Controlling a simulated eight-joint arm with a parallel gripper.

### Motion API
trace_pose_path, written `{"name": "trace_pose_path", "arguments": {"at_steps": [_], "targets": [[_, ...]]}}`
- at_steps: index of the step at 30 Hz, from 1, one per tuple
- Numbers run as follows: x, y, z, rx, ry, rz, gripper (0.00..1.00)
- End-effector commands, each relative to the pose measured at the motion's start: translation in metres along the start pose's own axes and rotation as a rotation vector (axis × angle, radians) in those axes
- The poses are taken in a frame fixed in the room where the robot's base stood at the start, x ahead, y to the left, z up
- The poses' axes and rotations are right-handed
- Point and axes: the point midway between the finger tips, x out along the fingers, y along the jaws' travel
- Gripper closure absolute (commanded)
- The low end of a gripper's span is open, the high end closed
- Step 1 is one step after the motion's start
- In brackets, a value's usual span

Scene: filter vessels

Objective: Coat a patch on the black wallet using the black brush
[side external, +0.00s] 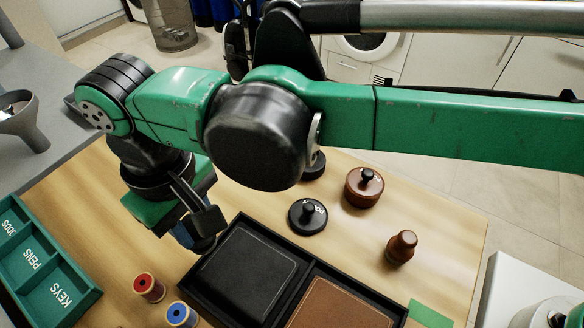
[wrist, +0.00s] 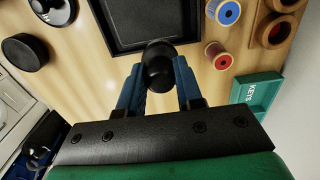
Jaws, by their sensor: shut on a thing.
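The black wallet (side external: 245,272) lies flat in the left part of a black tray (side external: 192,291). In the wrist view the wallet (wrist: 148,8) shows at the top edge, partly cut off, inside the tray's rim (wrist: 115,48). My gripper (wrist: 158,85) is shut on the black brush (wrist: 158,66), whose rounded dark top shows between the blue fingers. Its bristle end is hidden. In the side view my gripper (side external: 200,238) hangs at the tray's back left corner, beside the wallet. The brush is mostly hidden there, and I cannot tell whether it touches anything.
A brown wallet (side external: 340,305) lies in the tray's right part. Red (side external: 149,287) and blue (side external: 181,314) spools stand left of the tray. A green labelled organizer (side external: 55,290) is farther left. A black knobbed piece (side external: 307,217), a brown pot (side external: 363,189) and a brown knobbed piece (side external: 400,248) stand behind.

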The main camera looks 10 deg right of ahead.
Motion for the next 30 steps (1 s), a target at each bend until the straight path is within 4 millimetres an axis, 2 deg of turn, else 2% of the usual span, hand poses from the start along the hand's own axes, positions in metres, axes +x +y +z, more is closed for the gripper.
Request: {"name": "trace_pose_path", "arguments": {"at_steps": [11, 30], "targets": [[0.039, 0.000, 0.000, 0.000, 0.000, 0.000, 1.00], [0.038, 0.000, 0.060, -0.001, 0.000, 0.000, 1.00]]}}
